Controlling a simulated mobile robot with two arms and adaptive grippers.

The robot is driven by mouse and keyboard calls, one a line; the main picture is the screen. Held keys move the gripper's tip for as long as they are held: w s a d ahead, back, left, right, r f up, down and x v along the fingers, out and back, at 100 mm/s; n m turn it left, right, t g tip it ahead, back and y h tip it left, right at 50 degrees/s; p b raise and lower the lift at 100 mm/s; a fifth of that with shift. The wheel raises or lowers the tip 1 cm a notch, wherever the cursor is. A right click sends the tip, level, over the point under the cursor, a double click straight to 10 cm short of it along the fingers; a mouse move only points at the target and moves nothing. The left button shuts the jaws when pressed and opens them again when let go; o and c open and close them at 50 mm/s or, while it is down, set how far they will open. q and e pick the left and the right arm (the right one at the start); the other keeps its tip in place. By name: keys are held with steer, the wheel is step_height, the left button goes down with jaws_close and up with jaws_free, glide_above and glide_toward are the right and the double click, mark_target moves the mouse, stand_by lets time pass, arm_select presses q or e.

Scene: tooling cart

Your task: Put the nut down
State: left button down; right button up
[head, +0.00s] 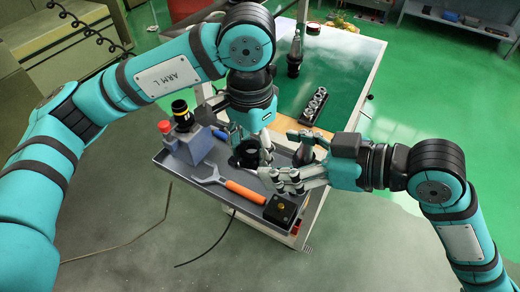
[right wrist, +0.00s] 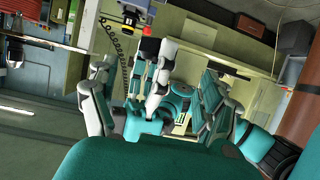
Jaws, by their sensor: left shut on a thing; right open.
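A dark ring-shaped thing, seemingly the nut (head: 246,154), is low over the grey tray (head: 218,203) in the head view. My left gripper (head: 250,148) reaches down from above and is shut on it; its fingers partly hide it. I cannot tell whether the nut touches the tray. My right gripper (head: 284,174) is open and comes in from the right, close beside the left fingers. The right wrist view shows its spread fingers (right wrist: 155,110) with no nut clearly visible between them.
On the tray are an orange-handled wrench (head: 244,190), a grey block (head: 194,146) with a black-and-yellow top, and a black box (head: 281,209) at the front corner. A rack of metal nuts (head: 315,104) and a dark tool holder (head: 294,62) stand on the cart's green top.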

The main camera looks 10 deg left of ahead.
mark_target(253, 152)
steer(key=x, duration=0.7)
steer(key=shift+c, duration=0.4)
steer(key=shift+s, duration=0.1)
steer(key=c, duration=1.1)
steer(key=o, duration=1.2)
steer(key=shift+d, duration=0.1)
